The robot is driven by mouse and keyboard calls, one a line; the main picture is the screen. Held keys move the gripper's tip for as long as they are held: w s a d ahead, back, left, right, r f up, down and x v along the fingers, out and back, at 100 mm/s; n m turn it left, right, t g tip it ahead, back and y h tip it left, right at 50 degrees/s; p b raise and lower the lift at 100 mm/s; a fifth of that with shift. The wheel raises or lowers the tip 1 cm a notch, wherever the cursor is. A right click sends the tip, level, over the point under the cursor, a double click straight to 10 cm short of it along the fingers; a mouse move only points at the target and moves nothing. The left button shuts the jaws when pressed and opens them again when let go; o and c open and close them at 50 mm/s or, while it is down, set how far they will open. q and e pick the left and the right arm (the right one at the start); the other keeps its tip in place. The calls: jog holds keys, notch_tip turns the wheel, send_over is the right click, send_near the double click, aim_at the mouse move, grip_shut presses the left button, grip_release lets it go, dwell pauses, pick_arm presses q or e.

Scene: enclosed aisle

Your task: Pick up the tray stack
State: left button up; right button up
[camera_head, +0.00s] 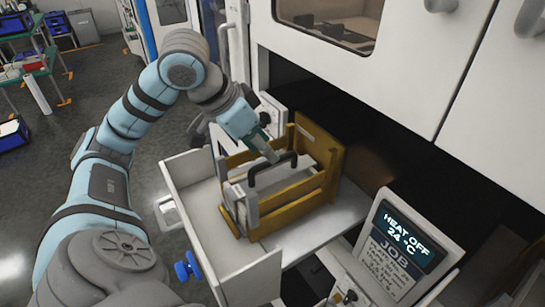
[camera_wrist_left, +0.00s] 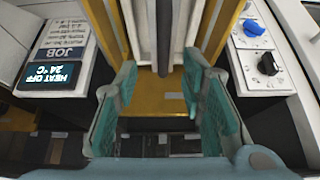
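The tray stack is a set of pale grey trays (camera_head: 285,196) in a yellow frame (camera_head: 292,190), with a black handle (camera_head: 272,168) arching over the top. It stands in an open white drawer. My left gripper (camera_head: 264,146) is just above the handle, pointing down. In the left wrist view its teal-padded fingers (camera_wrist_left: 160,85) are spread apart, with the dark handle bar (camera_wrist_left: 164,38) lying in line with the gap between them. No finger is seen closed on the handle, and contact cannot be told. My right gripper is not in view.
The white drawer (camera_head: 222,276) is pulled out of a white machine, with its walls around the frame. A display panel (camera_head: 404,244) reading "HEAT OFF 24 °C" stands at the right. Blue and black knobs (camera_wrist_left: 256,27) sit beside the drawer. Open floor (camera_head: 110,70) lies to the left.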

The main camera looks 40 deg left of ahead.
aim_at(273, 181)
pick_arm(q)
jog(key=x, duration=0.2)
jog(key=b+x, duration=0.1)
jog(key=x, duration=0.4)
jog(key=shift+a, duration=0.25)
jog(key=shift+s+r, duration=0.2)
jog(key=shift+c, duration=0.2)
grip_shut()
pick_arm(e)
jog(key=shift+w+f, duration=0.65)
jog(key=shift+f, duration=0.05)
